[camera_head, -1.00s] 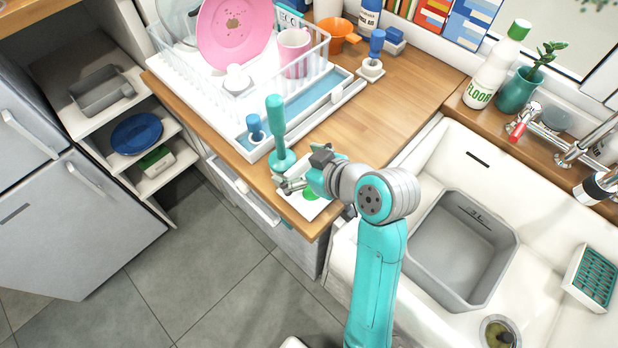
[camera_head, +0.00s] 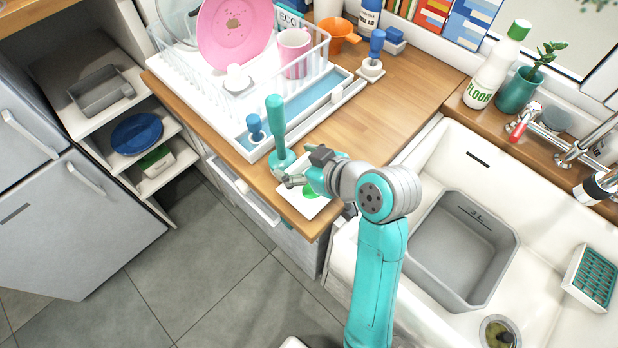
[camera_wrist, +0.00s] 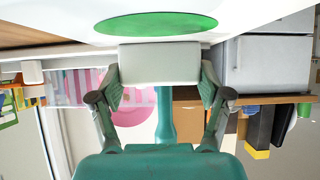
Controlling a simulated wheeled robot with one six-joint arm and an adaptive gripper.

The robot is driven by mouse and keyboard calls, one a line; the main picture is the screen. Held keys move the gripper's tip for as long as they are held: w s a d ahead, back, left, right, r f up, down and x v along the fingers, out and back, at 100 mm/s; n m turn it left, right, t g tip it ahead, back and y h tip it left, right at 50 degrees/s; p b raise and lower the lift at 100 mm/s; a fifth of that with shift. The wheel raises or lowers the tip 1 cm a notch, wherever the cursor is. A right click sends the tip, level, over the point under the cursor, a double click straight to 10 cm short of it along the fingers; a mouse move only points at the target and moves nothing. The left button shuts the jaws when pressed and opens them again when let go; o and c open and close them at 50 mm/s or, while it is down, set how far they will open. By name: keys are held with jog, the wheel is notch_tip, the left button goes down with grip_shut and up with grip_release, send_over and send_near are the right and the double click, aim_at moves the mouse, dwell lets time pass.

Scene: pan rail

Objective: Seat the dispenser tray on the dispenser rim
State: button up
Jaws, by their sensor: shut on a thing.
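A white flat piece with a green disc, which I take for the dispenser tray (camera_head: 313,209), is at the front corner of the wooden counter. It also shows in the wrist view (camera_wrist: 268,35), where a pale block (camera_wrist: 160,62) stands at its edge. My gripper (camera_head: 290,180) is shut on this block, with one finger on each side in the wrist view. My gripper and arm hide part of the tray. I cannot tell whether its underside touches anything. I cannot make out a separate dispenser rim.
A teal upright post (camera_head: 276,128) stands close behind my gripper. A white dish rack (camera_head: 322,62) with a pink plate (camera_head: 236,32) and mug (camera_head: 294,53) lies beyond it. The sink (camera_head: 440,170) is to the right. Bare counter (camera_head: 385,100) lies behind my arm.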

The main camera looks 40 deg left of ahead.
aim_at(285, 130)
jog(key=shift+r, duration=0.5)
jog(key=shift+r, duration=4.35)
